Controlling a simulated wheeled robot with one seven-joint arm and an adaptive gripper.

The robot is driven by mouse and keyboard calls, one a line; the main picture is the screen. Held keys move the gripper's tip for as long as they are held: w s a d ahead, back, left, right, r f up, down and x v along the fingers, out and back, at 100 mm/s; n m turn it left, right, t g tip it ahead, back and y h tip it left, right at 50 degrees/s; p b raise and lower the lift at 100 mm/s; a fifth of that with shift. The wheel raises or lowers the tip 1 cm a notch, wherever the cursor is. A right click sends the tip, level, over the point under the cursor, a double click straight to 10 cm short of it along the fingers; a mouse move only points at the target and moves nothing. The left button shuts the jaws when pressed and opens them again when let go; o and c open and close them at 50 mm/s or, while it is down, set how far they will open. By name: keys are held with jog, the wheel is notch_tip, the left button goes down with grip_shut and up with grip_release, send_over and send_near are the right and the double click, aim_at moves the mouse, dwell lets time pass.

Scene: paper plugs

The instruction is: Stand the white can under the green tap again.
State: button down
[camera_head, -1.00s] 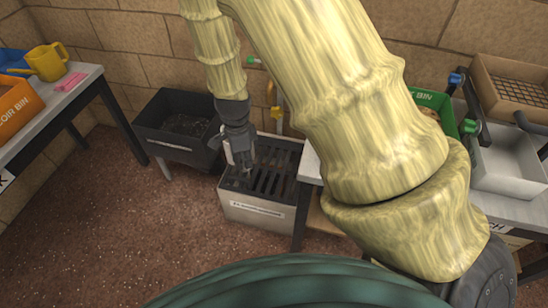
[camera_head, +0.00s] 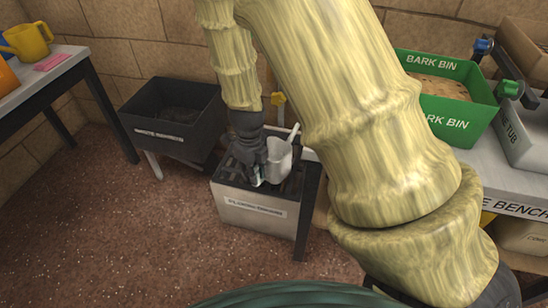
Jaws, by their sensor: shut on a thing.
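The white can (camera_head: 279,160) is over the slatted top of a pale box (camera_head: 252,213), its spout pointing up and right. I cannot tell whether it touches the slats. My gripper (camera_head: 258,178) points down at the can's left side and is shut on it; the fingers partly hide the grip. A green tap handle (camera_head: 509,89) shows at the far right by the grey tub.
A dark trough (camera_head: 175,120) stands left of the box. A table (camera_head: 45,85) with a yellow can (camera_head: 28,40) is at far left. A green bin (camera_head: 450,103) and a grey tub (camera_head: 525,135) stand on the right bench. The floor in front is clear.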

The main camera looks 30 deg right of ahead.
jog(key=w+d+f+b, duration=0.1)
jog(key=w+d+b, duration=0.1)
jog(key=w+b, duration=0.1)
jog(key=w+d+f+b, duration=0.2)
jog(key=w+d+b, duration=0.1)
jog(key=w, duration=0.3)
jog(key=w+d+f+b, duration=0.2)
jog(key=w+b, duration=0.1)
jog(key=w, duration=0.2)
jog(key=shift+d+f, duration=0.15)
jog(key=shift+d, duration=0.25)
jog(key=c, duration=1.3)
grip_release()
notch_tip(320, 180, up, 12)
jog(key=p, duration=0.5)
jog(key=shift+s+a+p, duration=0.1)
jog(key=shift+a+p, duration=0.05)
jog(key=shift+p, duration=0.2)
